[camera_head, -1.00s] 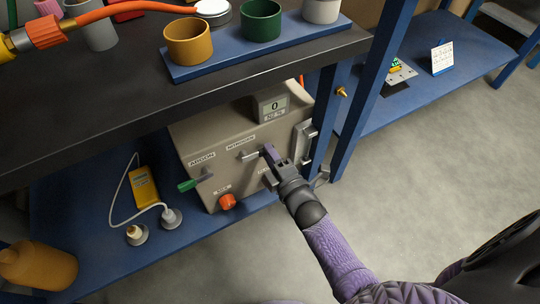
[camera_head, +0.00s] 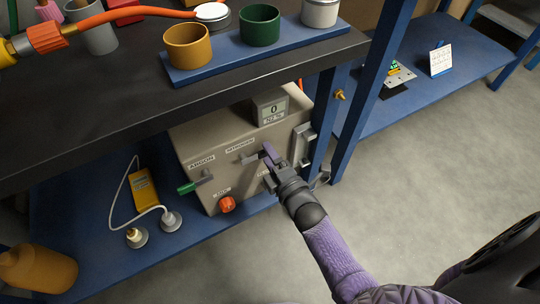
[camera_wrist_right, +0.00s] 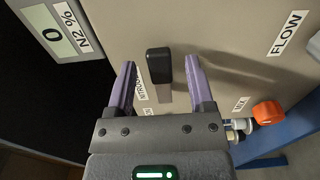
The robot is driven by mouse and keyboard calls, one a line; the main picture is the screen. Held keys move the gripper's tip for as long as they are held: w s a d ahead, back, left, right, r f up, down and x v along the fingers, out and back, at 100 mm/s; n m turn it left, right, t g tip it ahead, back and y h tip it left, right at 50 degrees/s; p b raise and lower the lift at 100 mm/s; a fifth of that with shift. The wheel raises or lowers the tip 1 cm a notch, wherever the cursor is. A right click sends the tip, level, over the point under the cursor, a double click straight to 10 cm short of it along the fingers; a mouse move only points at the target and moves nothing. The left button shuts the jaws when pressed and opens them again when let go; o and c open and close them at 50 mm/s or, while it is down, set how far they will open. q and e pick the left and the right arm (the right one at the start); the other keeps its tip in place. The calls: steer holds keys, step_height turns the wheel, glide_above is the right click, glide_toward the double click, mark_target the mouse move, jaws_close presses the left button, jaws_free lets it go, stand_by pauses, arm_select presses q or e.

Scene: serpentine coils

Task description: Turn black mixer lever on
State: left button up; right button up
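The mixer is a beige box (camera_head: 225,180) on the lower blue shelf, with a small "0 N2 %" display (camera_head: 272,107) on top. Its black lever (camera_wrist_right: 159,66) stands between my right gripper's purple fingers in the right wrist view. The right gripper (camera_wrist_right: 160,85) is open, with a visible gap between each finger and the lever. In the head view the right gripper (camera_head: 270,153) is at the box front, beside the "NITROGEN" label, and partly hides what is there. My left gripper is not in view.
A black worktop (camera_head: 120,85) overhangs the box. A blue table leg (camera_head: 322,125) stands close on its right. An orange knob (camera_head: 227,204) is low on the box front. A yellow device with a white cable (camera_head: 143,188) lies left. Open floor is at the right.

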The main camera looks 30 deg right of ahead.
arm_select(q)
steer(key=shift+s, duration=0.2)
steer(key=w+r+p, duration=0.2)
steer(key=p, duration=0.1)
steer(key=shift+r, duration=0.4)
arm_select(e)
steer(key=s, duration=1)
steer(key=shift+d, duration=0.15)
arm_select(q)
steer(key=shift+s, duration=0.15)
